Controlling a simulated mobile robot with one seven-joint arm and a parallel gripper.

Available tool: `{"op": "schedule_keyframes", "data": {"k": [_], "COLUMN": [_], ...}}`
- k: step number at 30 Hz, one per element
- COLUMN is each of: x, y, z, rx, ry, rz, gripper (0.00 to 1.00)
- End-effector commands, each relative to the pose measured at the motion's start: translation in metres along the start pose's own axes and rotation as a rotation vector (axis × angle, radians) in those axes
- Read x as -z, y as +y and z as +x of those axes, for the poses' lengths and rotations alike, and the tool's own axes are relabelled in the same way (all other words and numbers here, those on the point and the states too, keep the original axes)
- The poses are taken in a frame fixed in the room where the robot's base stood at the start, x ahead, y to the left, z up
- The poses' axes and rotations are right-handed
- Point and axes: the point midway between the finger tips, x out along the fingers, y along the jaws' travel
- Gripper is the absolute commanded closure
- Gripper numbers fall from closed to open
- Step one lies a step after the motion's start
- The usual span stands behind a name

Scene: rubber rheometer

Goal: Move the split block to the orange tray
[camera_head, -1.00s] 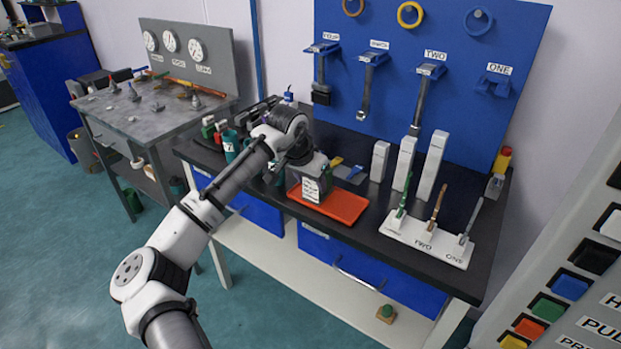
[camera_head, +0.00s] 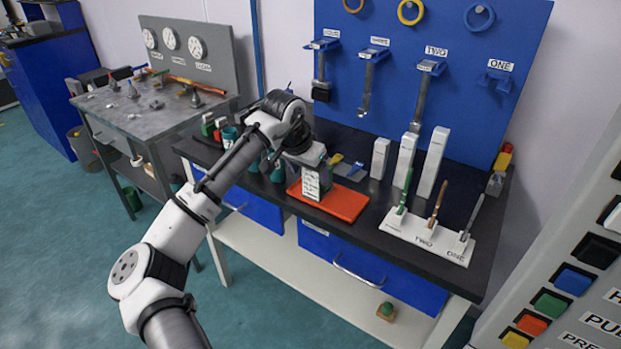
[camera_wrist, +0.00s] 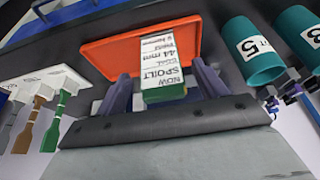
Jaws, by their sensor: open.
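The block (camera_head: 310,186) stands at the left end of the orange tray (camera_head: 348,204) on the black bench. It carries a white printed label. In the wrist view the block (camera_wrist: 166,55) shows a green end towards me, and its label seems to read "SPOILT". The orange tray (camera_wrist: 108,52) lies behind it in that view. My gripper (camera_wrist: 165,84) is open, with one dark finger on each side of the block's near end. In the head view my gripper (camera_head: 312,166) is over the block's top. The block's base is hard to make out.
Teal cups (camera_wrist: 252,50) stand left of the tray in the head view. White upright blocks (camera_head: 404,160) stand behind it, and a white rack (camera_head: 428,240) with upright tools stands to the right. A blue tool board (camera_head: 400,75) rises behind the bench.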

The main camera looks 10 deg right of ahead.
Motion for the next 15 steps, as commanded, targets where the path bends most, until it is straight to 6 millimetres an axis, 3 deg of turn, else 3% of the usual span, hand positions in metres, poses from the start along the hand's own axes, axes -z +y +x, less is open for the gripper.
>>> {"op": "schedule_keyframes", "data": {"k": [9,15], "x": [0.0,0.0], "y": [0.0,0.0], "z": [-0.067,-0.089], "rx": [0.002,0.001], "ry": [0.003,0.001], "rz": [0.001,0.0], "gripper": [0.29,0.29]}}
